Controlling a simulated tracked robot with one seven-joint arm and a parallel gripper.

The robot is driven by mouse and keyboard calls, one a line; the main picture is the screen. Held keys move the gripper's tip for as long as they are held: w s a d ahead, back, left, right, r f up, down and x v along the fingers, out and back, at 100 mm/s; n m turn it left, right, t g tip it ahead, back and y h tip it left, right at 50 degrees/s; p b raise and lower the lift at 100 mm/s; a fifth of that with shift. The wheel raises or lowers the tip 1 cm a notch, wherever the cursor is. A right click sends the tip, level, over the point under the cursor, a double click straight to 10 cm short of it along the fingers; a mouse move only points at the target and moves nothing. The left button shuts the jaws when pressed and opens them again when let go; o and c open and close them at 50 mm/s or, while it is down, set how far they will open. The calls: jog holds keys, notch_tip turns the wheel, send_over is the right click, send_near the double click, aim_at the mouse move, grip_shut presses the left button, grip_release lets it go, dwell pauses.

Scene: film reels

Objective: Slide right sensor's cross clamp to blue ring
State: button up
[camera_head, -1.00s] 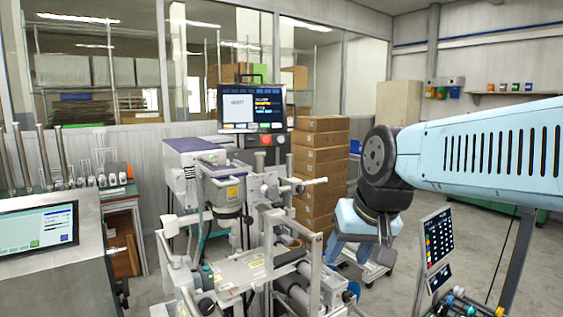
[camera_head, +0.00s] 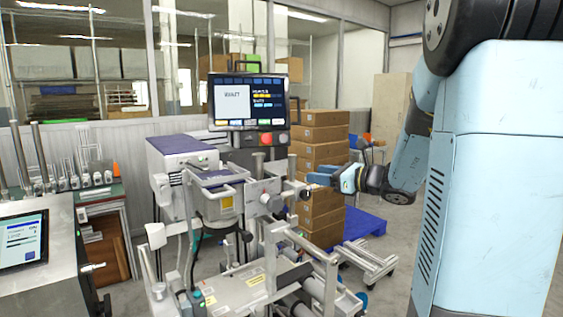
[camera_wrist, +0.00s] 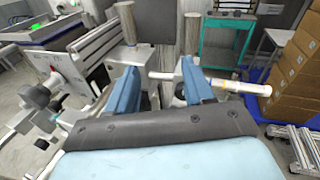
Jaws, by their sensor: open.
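My gripper (camera_head: 318,180) is at the right of the grey web machine in the head view, with blue fingers. In the wrist view my gripper (camera_wrist: 158,72) is open, fingers apart, nothing held. A metal clamp block (camera_wrist: 181,86) sits low on a vertical steel post (camera_wrist: 190,35), partly hidden by the right finger. A white horizontal rod (camera_wrist: 236,86) with a yellowish band runs right from there, behind that finger. A second post (camera_wrist: 130,25) stands left. I cannot tell which clamp is the right sensor's, and I cannot make out the blue ring.
Stacked cardboard boxes (camera_head: 318,150) stand behind my gripper, with a blue pallet (camera_head: 352,224) on the floor. A monitor (camera_head: 248,101) rises above the machine. A control panel (camera_head: 22,240) is at the left. A teal cart (camera_wrist: 225,45) stands beyond the posts.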

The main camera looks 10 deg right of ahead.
aim_at(293, 162)
jog(key=w+d+m+t, duration=0.2)
jog(key=w+d+m, duration=0.1)
jog(key=d, duration=0.1)
jog(key=shift+n+h, duration=0.3)
jog(key=x, duration=1.4)
jog(key=shift+s+a+f, duration=0.1)
jog(key=shift+s+a, duration=0.1)
jog(key=shift+a, duration=0.1)
grip_shut()
